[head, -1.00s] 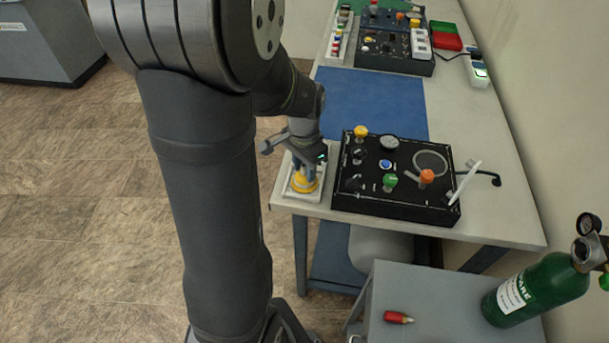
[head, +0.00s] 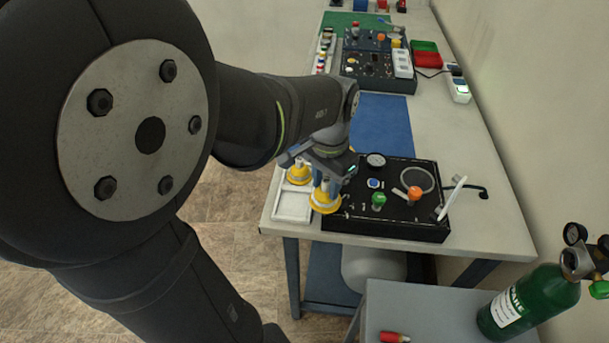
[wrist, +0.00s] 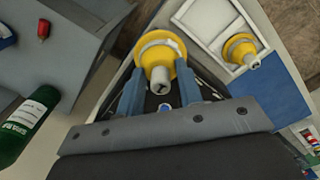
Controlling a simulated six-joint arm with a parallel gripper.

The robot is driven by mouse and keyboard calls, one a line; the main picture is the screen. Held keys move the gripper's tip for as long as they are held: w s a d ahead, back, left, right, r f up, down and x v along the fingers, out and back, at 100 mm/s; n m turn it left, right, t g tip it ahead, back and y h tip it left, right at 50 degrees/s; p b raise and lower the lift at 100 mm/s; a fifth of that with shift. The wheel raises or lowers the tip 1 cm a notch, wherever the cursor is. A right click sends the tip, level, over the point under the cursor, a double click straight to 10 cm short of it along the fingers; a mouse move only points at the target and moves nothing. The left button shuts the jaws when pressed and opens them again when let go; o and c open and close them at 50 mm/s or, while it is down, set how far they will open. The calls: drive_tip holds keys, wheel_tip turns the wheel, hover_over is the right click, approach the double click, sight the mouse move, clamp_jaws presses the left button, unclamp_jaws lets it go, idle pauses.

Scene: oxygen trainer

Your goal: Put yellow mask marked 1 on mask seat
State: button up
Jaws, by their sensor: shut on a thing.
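My gripper (head: 327,184) is shut on a yellow mask (head: 325,202) by its pale stem, above the front left edge of the black panel (head: 400,232). In the wrist view the blue fingers (wrist: 160,88) pinch the stem of the held mask (wrist: 150,48); a dark mark on the stem end is too small to read. A second yellow mask (head: 299,175) sits in the far compartment of the white tray (head: 292,207), and it also shows in the wrist view (wrist: 238,48). A round ring (head: 419,167) on the panel may be the mask seat; I cannot tell.
A green cylinder (head: 527,300) and a red piece (head: 393,337) are on the grey cart at the front.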

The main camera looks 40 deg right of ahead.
drive_tip(key=shift+s+d+r, duration=0.2)
drive_tip(key=shift+s+r, duration=0.25)
drive_tip(key=shift+s, duration=0.3)
drive_tip(key=shift+s+d+r, duration=0.15)
drive_tip(key=shift+d+r, duration=0.05)
drive_tip(key=shift+d, duration=0.1)
drive_tip(key=s+d+r, duration=0.2)
drive_tip(key=d, duration=1)
drive_tip(key=s+d+r, duration=0.2)
drive_tip(key=s+d, duration=0.1)
drive_tip(key=d, duration=0.9)
drive_tip(key=shift+s+d, duration=0.15)
drive_tip(key=shift+d, duration=0.1)
drive_tip(key=shift+f, duration=2.45)
drive_tip(key=shift+f, duration=0.3)
drive_tip(key=shift+f, duration=1.85)
